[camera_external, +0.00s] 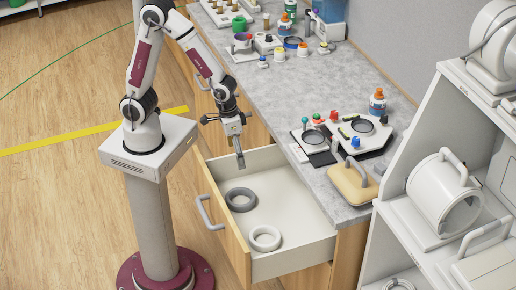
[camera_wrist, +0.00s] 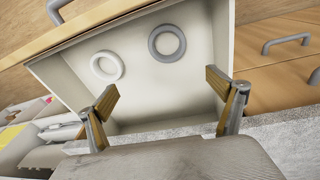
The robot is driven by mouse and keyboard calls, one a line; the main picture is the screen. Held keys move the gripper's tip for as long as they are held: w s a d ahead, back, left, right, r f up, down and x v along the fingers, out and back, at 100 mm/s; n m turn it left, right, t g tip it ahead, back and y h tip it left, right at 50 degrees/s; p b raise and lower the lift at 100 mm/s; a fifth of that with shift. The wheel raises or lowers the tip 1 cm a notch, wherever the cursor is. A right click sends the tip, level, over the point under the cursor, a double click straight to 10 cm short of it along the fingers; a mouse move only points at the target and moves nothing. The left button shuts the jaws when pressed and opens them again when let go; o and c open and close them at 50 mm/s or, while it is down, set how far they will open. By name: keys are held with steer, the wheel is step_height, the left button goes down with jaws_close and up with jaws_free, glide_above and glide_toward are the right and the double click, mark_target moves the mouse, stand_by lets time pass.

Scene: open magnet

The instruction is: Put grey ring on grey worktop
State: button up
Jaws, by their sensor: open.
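The grey ring (camera_external: 241,199) lies flat in the open drawer (camera_external: 290,205), toward its far left part in the external view. It also shows in the wrist view (camera_wrist: 152,41), near the drawer's upper right. My gripper (camera_external: 240,163) is above the drawer, above and apart from the grey ring. In the wrist view its two fingers (camera_wrist: 165,98) are spread wide with nothing between them. The grey worktop (camera_external: 335,185) runs along the right of the drawer, higher than the drawer floor. A strip of it shows in the wrist view (camera_wrist: 290,134).
A white ring (camera_external: 264,238) lies in the drawer in front of the grey one. A white shelf (camera_external: 408,212) stands at the right.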

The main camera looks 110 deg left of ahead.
steer(key=s+d+r+m+t, duration=0.2)
steer(key=s+r+m, duration=0.2)
steer(key=s+r, duration=0.3)
steer(key=s+d+r+m+t, duration=0.2)
steer(key=s+r, duration=0.5)
steer(key=r, duration=0.5)
steer(key=shift+s+r+m, duration=0.2)
steer(key=shift+s+m, duration=0.1)
steer(key=shift+m, duration=0.6)
steer(key=shift+o, duration=0.6)
steer(key=shift+w, duration=0.15)
steer(key=w+a+f+m+g, duration=0.2)
steer(key=w+f+m+g, duration=0.1)
steer(key=w+f+m, duration=0.85)
steer(key=w+a+f+m+g, duration=0.1)
steer(key=f+m, duration=0.5)
steer(key=f, duration=0.4)
steer(key=w+a+f+m+g, duration=0.1)
steer(key=w+a+f+m, duration=0.1)
steer(key=f+m, duration=0.5)
step_height(320, 180, down, 4)
steer(key=shift+w+g, duration=0.25)
steer(key=shift+g, duration=0.05)
